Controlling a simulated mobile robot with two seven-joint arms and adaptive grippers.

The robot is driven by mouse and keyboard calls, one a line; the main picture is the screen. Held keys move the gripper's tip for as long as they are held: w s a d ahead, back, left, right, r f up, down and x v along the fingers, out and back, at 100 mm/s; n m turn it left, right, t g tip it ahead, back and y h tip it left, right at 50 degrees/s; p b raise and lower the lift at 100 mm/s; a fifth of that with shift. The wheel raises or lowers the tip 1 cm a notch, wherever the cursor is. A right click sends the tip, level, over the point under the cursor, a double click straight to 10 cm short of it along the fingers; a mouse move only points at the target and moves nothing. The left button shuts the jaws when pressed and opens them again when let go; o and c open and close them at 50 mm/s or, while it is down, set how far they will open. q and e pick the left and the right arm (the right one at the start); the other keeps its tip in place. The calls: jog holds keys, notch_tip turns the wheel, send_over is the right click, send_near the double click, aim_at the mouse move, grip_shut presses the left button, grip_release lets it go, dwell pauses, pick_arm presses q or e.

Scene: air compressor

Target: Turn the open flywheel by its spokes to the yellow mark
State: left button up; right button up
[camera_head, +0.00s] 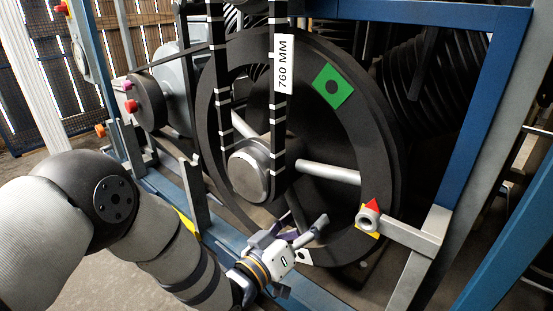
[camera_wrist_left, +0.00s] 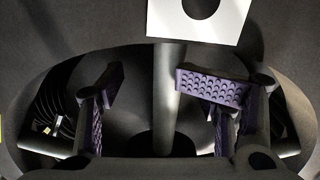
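The dark flywheel (camera_head: 385,130) has a grey hub (camera_head: 250,168) and pale spokes (camera_head: 328,172). A green square with a dark dot (camera_head: 332,86) is on its upper right rim. A white square with a dark dot (camera_wrist_left: 190,18) is on the lower rim by my left gripper. A yellow mark (camera_head: 377,234) and red pointer (camera_head: 373,204) are at the lower right, partly behind a bracket's end. My left gripper (camera_head: 303,226) is open at the wheel's lower opening. In the wrist view, a spoke (camera_wrist_left: 168,95) passes between its purple pads, with gaps visible. My right gripper is not in view.
A blue frame (camera_head: 460,130) surrounds the wheel's right side, with a grey bracket (camera_head: 405,234) projecting towards the rim. Dark belts (camera_head: 217,80) and a "760 MM" label (camera_head: 284,65) hang before the wheel. A motor pulley (camera_head: 148,100) stands to the left.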

pick_arm(q)
jog(key=p+v, duration=0.4)
jog(key=v, duration=0.4)
